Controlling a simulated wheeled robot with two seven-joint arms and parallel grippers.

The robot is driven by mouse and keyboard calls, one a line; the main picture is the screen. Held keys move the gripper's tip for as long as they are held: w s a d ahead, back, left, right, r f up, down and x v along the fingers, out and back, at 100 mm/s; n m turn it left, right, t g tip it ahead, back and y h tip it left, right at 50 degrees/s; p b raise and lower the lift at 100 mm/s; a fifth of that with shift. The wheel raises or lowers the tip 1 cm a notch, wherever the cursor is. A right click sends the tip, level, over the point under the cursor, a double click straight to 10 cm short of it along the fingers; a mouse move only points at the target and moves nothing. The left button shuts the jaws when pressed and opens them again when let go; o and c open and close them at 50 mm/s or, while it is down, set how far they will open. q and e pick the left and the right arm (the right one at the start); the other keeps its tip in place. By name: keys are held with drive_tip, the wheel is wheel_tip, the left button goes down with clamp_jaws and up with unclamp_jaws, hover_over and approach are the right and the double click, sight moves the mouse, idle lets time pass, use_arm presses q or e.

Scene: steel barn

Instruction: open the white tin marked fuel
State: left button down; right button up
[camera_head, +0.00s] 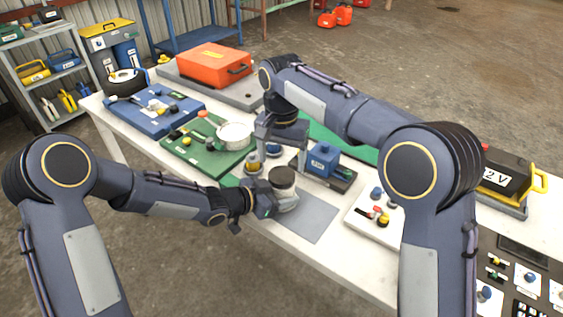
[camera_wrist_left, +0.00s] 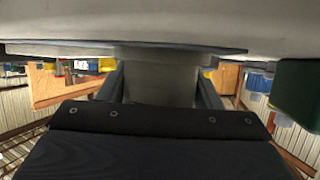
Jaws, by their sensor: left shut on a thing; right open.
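In the left wrist view the two fingers (camera_wrist_left: 160,88) are either side of a grey round part (camera_wrist_left: 160,60) under a wide pale surface; the rest is out of frame. My right gripper (camera_head: 280,137) is open, pointing down above and behind the tin. Its fingertips are partly hidden.
A blue block (camera_head: 322,158) on a dark base stands right of the tin. A green board (camera_head: 188,147) with a white round container (camera_head: 235,134) lies to the left. A white tray (camera_head: 363,218) with small parts is at right. The mat's front right is clear.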

sight(282, 174)
wheel_tip(282, 174, up, 3)
drive_tip(key=m, duration=0.3)
drive_tip(key=shift+f, duration=3.8)
drive_tip(key=c, duration=1)
drive_tip(key=n, duration=0.6)
drive_tip(key=o, duration=1.1)
